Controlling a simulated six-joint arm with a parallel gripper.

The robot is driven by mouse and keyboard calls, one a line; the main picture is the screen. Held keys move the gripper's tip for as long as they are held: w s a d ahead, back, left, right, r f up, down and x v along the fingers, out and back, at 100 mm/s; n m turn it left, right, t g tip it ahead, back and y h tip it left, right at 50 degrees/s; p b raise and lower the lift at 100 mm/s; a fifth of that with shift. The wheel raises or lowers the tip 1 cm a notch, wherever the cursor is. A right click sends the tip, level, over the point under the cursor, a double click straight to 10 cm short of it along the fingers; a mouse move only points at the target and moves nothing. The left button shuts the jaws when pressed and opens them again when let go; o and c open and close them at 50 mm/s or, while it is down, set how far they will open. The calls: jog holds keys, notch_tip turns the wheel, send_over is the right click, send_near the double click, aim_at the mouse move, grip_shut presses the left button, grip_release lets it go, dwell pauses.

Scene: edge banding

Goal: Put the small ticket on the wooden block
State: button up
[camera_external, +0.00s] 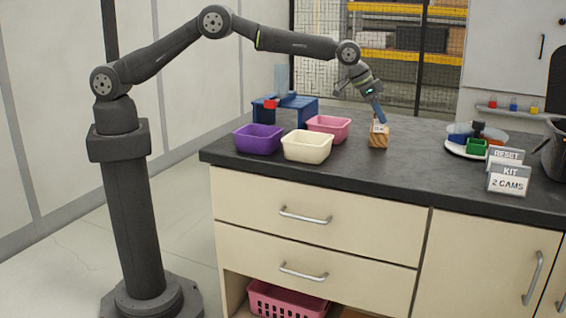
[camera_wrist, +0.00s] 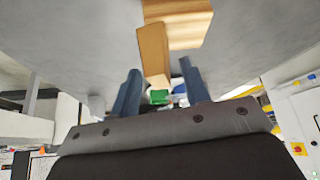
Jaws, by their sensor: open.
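The wooden block (camera_external: 379,140) stands on the dark counter, right of the pink bin. In the wrist view its striped wood (camera_wrist: 190,25) shows at the top, with a plain tan face or strip (camera_wrist: 153,50) beside it. A small white piece with a dark mark, apparently the ticket (camera_external: 378,127), shows at the block's upper part, just below my gripper (camera_external: 379,117). I cannot tell whether it lies on the block or stands against it. In the wrist view my gripper (camera_wrist: 159,68) is open, its two blue fingers apart on either side of the tan piece's lower end.
Purple (camera_external: 258,138), cream (camera_external: 307,146) and pink (camera_external: 329,126) bins stand left of the block. A blue box (camera_external: 297,108) is behind them. A white plate (camera_external: 456,150) with small containers and a KIT sign (camera_external: 509,180) are at right. The counter's front is clear.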

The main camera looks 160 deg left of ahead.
jog(key=v, duration=1.2)
jog(key=x, duration=1.2)
jog(key=shift+f, duration=0.15)
jog(key=shift+r, duration=1.3)
